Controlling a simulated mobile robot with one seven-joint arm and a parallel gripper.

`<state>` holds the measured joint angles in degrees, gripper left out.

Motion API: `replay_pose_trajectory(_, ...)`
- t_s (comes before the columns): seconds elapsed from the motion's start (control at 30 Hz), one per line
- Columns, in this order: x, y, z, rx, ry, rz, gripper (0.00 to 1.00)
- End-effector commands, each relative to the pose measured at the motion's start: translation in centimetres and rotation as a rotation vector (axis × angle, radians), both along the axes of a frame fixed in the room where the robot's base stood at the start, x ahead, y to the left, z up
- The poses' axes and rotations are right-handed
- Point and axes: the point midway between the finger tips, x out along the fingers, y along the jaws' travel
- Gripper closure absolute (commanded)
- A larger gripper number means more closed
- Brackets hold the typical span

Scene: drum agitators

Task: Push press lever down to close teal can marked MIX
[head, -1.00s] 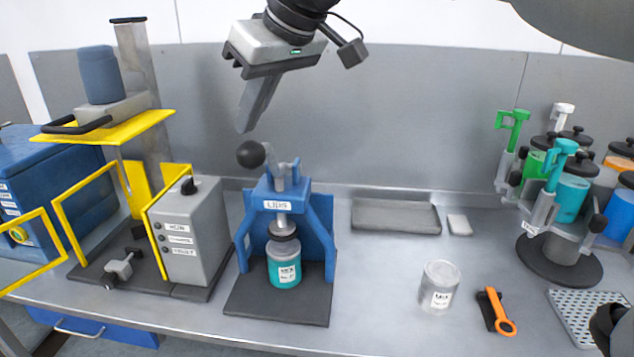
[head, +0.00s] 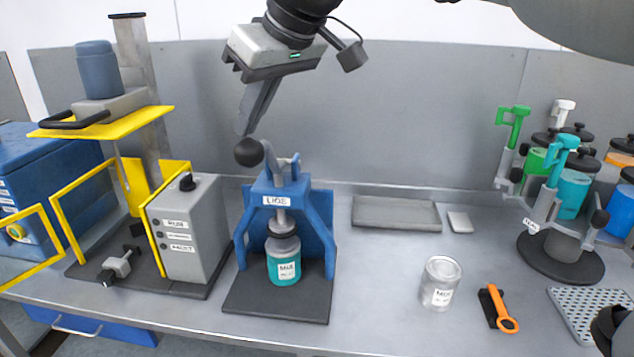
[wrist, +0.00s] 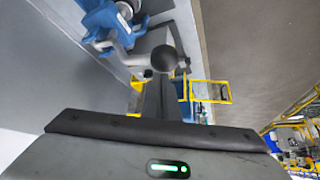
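The blue press (head: 322,225) stands on a dark base plate in the middle of the bench. Its lever ends in a black ball knob (head: 248,152), which points up and left; the knob also shows in the wrist view (wrist: 164,58). The teal can (head: 285,271) with a white label stands upright in the press, under the ram and a dark round piece. My gripper (head: 243,134) is above the knob, its fingers together and pointing down. The fingertips are at the knob's top; I cannot tell whether they touch it. The gripper holds nothing.
A grey control box (head: 195,235) and a yellow-guarded machine (head: 105,125) stand left of the press. A carousel of jars (head: 560,255) stands far right.

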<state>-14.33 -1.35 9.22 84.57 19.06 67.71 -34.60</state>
Motion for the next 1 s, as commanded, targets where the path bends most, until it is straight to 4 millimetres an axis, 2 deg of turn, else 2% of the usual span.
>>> replay_pose_trajectory(0.47,-0.8,0.0,-1.9,-0.001,0.002,-0.001,1.0)
replay_pose_trajectory(1.0,-1.0,0.1,-2.2,-0.001,0.002,-0.001,1.0)
